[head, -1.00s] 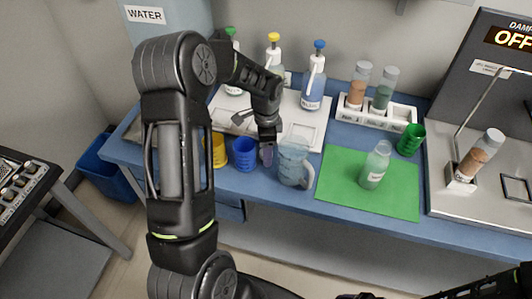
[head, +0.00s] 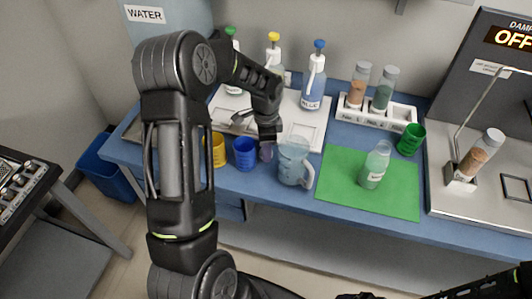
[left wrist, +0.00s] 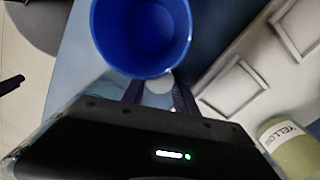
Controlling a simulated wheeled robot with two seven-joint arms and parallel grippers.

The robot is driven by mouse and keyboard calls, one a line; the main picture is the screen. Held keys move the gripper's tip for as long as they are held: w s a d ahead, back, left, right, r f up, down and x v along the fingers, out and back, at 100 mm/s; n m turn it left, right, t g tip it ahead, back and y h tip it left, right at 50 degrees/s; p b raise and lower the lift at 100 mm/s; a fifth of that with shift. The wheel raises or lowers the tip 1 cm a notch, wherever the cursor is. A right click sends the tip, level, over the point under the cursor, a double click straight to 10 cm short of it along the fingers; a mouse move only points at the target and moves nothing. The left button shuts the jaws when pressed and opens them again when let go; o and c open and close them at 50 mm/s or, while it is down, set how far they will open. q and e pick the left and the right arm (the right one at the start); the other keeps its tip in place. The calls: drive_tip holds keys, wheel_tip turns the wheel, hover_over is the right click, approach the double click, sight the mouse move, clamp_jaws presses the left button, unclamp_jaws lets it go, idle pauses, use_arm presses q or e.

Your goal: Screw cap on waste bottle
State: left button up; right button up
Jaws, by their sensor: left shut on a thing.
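The waste bottle (head: 375,165) stands upright on a green mat; it is pale green and translucent, and I see no separate cap on its top. My left gripper (head: 266,152) points down between the blue cup and the clear pitcher, low over the table's front part. In the left wrist view its two dark fingers (left wrist: 159,97) are shut on a small pale thing (left wrist: 160,84), perhaps the cap; it is mostly hidden by the hand. My right gripper is not in view; only part of my right arm shows at the bottom right.
The blue cup (head: 245,154) and clear pitcher (head: 292,162) flank my left gripper closely. A yellow cup (head: 218,149) stands left. A green cup (head: 411,139) is behind the mat (head: 335,180). Spray bottles and a vial rack (head: 376,114) stand at the back.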

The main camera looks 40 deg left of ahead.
use_arm(q)
drive_tip(key=shift+r, duration=0.1)
clamp_jaws()
drive_tip(key=shift+r, duration=0.5)
wheel_tip(320, 180, up, 17)
drive_tip(key=b, duration=0.1)
drive_tip(key=shift+b, duration=0.35)
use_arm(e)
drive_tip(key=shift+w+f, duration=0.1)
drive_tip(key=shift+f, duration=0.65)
use_arm(q)
drive_tip(key=shift+f, duration=0.1)
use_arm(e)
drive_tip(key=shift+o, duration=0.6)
